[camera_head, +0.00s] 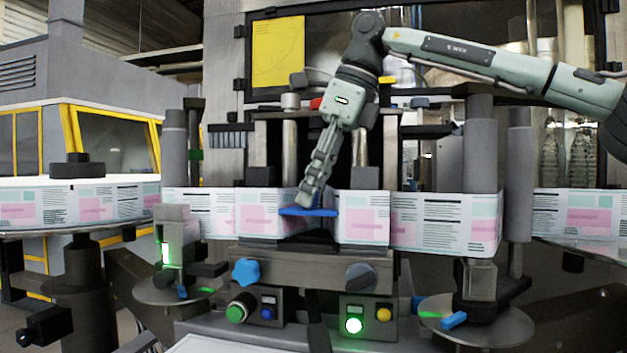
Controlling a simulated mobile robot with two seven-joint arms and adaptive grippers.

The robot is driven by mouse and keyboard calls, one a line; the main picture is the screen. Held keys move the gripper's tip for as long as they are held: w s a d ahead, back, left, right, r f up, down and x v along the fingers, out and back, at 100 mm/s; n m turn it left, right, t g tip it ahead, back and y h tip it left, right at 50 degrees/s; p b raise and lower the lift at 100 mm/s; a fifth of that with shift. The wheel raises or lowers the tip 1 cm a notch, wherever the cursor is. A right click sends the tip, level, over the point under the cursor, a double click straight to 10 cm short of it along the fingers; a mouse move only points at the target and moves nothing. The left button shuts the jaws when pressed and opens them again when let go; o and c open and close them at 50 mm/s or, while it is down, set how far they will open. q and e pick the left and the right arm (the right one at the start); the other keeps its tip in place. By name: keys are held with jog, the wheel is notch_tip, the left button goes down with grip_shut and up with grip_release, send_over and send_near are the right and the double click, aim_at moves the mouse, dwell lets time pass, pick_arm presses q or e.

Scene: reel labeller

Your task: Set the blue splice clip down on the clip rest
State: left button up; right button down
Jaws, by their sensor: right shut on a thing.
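My right gripper (303,200) reaches down from the arm that comes in from the right. It is shut on the blue splice clip (309,212), a flat blue bar in front of the gap between the printed label webs. The fingertips hide part of the clip, and I cannot tell whether the clip touches anything under it. I cannot pick out the clip rest with certainty. My left gripper is not in view.
The label web (445,222) runs across the machine at clip height. Round discs stand at the left (150,293) and right (490,333). Upright rollers (481,143) flank the middle.

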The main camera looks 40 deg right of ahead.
aim_at(316, 207)
jog(key=shift+f, duration=0.25)
jog(key=shift+f+b, duration=1)
jog(key=shift+f, duration=0.85)
jog(key=shift+f+p, duration=0.25)
jog(key=shift+p, duration=0.45)
dwell(0.7)
jog(key=shift+f, duration=0.2)
dwell(0.8)
jog(key=c, duration=1.1)
grip_release()
jog(key=shift+r, duration=0.1)
